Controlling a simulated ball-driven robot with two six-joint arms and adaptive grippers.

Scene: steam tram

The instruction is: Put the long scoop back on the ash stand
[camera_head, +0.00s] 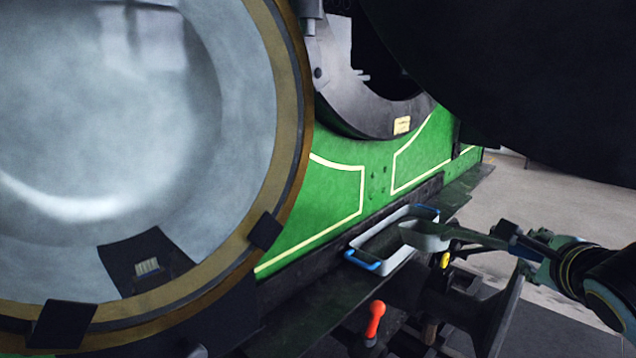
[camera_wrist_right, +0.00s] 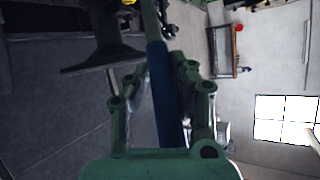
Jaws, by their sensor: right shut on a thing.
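The long scoop has a grey pan (camera_head: 424,237) and a long shaft that runs right to my right gripper (camera_head: 522,248). My right gripper is shut on its dark blue handle, which also shows between the green fingers in the right wrist view (camera_wrist_right: 166,95). The scoop's pan overlaps the right part of a pale tray with blue end grips (camera_head: 392,262); I cannot tell whether it touches the tray. I cannot make out the ash stand with certainty in either view. My left gripper is not in view.
The tray lies on a dark ledge (camera_head: 322,317) beside the green tram side (camera_head: 335,195). A large round open door (camera_head: 292,110) fills the left. A red-handled lever (camera_head: 375,318) stands below the ledge. Pale open floor (camera_head: 560,205) lies to the right.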

